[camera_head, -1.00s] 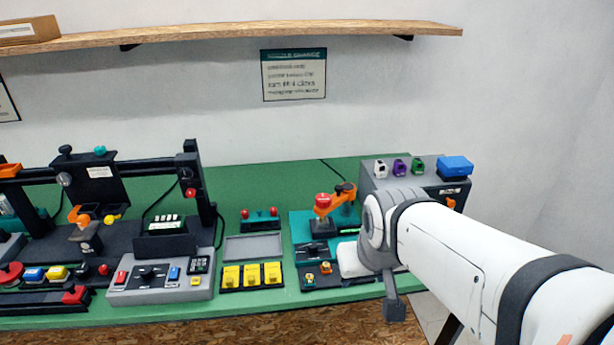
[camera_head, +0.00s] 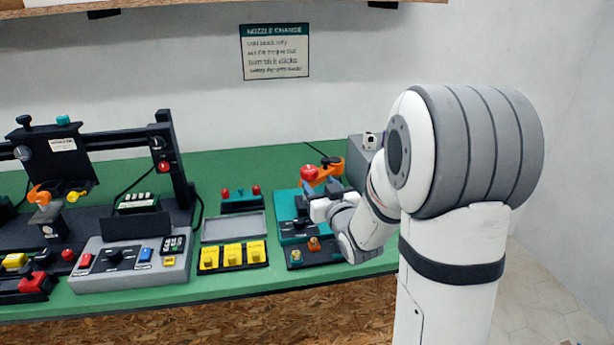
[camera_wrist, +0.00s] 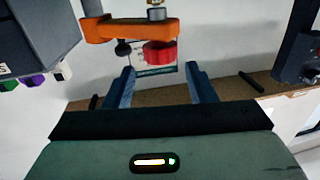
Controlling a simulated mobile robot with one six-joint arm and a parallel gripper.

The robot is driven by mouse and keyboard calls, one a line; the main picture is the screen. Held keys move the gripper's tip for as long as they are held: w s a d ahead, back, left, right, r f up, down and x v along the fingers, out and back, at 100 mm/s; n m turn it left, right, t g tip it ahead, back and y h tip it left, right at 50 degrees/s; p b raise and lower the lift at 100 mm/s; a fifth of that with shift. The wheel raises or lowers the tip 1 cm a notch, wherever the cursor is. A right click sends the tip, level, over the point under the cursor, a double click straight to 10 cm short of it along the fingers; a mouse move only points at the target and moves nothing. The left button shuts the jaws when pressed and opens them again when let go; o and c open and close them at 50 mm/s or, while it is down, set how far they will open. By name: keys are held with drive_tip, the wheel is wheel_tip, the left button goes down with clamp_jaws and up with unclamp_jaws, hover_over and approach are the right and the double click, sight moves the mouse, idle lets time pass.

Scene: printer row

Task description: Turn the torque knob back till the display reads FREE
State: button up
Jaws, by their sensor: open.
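A round red knob (camera_head: 309,173) sits on an orange arm (camera_head: 332,167) above a teal base (camera_head: 286,207) at the right of the bench. The wrist view shows the red knob (camera_wrist: 160,54) and orange arm (camera_wrist: 130,30) upside down, just beyond and between my fingertips. My gripper (camera_wrist: 162,80) is open and empty, its two blue fingers apart. In the head view my gripper (camera_head: 326,188) is just in front of the orange arm, partly hiding it. No printed label marks the knob as the torque knob. I cannot read FREE on any display.
A grey control box (camera_head: 130,268) with a black dial stands left, near yellow blocks (camera_head: 232,256) and an empty grey tray (camera_head: 233,228). Small orange-topped pieces sit close below my gripper. A grey cabinet (camera_head: 362,152) stands behind my arm. A wall shelf (camera_head: 220,15) runs above.

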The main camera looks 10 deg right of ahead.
sight(313, 176)
drive_tip(key=w, duration=0.2)
drive_tip(key=w+a, duration=0.1)
drive_tip(key=w, duration=0.2)
drive_tip(key=w+p, duration=0.1)
drive_tip(key=w, duration=0.1)
drive_tip(key=shift+w+a, duration=0.15)
drive_tip(key=shift+w, duration=0.15)
drive_tip(key=c, duration=0.6)
drive_tip(key=shift+a, duration=0.1)
drive_tip(key=shift+c, duration=0.5)
drive_tip(key=shift+n+y+b, duration=0.3)
drive_tip(key=shift+n+y, duration=0.1)
drive_tip(key=shift+y, duration=0.2)
